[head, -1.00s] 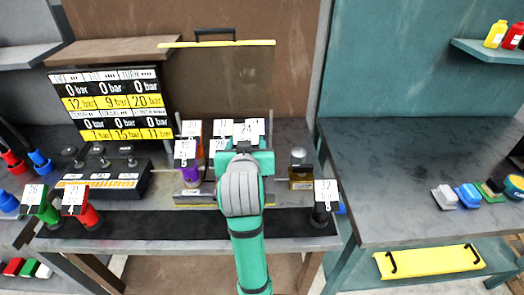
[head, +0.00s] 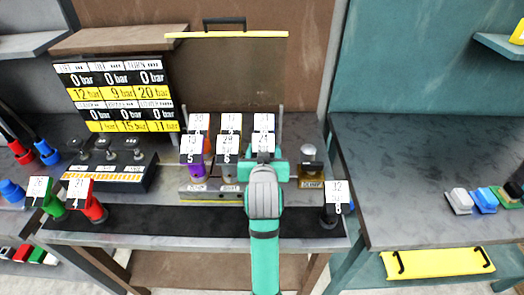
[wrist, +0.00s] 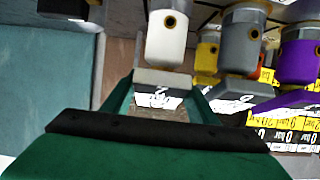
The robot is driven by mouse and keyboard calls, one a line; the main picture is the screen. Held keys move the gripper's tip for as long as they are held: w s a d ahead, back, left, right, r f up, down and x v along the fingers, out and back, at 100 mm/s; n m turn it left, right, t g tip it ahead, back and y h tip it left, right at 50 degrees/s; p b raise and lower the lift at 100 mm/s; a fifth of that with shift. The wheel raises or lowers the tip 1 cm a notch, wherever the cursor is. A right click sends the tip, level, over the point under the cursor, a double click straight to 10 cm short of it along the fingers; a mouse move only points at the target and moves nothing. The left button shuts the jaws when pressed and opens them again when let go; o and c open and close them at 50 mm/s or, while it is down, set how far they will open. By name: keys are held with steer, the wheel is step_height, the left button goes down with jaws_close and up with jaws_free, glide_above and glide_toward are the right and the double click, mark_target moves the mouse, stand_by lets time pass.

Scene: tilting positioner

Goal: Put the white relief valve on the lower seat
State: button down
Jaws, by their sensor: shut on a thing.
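The white relief valve (wrist: 167,42) hangs into the top of the wrist view, which shows the scene upside down. My gripper (wrist: 163,103) is shut on its grey tagged cap (wrist: 165,80). In the head view my gripper (head: 264,168) is at the right end of the front row on the grey valve stand (head: 195,190) and hides the white valve. A grey valve (wrist: 240,42) and a purple valve (wrist: 298,60) stand beside it in the same row.
More tagged valves stand in the back row, including a yellow one (wrist: 207,50). A brown block with a silver knob (head: 310,170) is close to the right. A black tagged valve (head: 332,212) stands front right. A pressure board (head: 118,95) is at back left.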

steer(key=shift+d, duration=0.3)
steer(key=shift+f, duration=0.1)
steer(key=c, duration=0.7)
jaws_free()
steer(key=shift+a+f, duration=0.15)
